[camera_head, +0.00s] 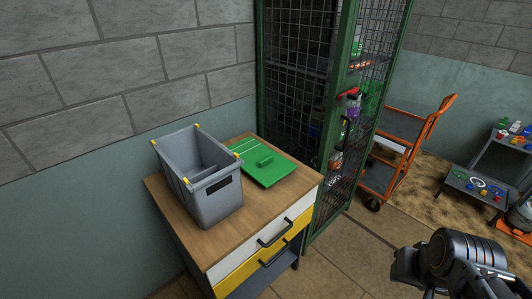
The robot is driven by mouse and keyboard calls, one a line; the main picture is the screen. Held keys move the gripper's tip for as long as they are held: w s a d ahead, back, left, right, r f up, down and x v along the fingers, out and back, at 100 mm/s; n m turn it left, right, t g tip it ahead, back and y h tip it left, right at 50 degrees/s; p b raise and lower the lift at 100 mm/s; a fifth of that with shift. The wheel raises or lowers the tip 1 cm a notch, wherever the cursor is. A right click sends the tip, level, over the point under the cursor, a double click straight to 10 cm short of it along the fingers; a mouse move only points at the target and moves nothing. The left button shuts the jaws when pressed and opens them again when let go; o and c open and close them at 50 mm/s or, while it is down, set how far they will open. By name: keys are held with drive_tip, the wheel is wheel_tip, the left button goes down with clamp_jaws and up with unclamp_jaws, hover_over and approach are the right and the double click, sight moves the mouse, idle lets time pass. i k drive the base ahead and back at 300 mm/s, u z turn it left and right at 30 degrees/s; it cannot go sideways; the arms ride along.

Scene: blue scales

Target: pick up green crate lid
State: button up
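The green crate lid (275,172) lies flat on the wooden top of a drawer cabinet (242,222), towards its back right. It has a small raised green handle block in its middle. A grey open crate (211,206) with yellow corner pieces stands on the same top, just left of the lid, and hides part of the lid's left side. Part of my arm shows at the lower right, well apart from the lid. The fingers of my gripper are not seen.
A green mesh cage (300,95) stands right behind the cabinet. An orange cart (378,178) is to its right. A grey table (480,185) with small coloured items stands at far right. The tiled floor (335,260) in front of the cabinet's right side is clear.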

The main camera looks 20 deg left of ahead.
sight(267, 167)
drive_tip(key=u, duration=0.35)
drive_tip(key=i, duration=0.7)
drive_tip(key=u, duration=1.05)
drive_tip(key=i, duration=0.35)
drive_tip(key=u, duration=0.4)
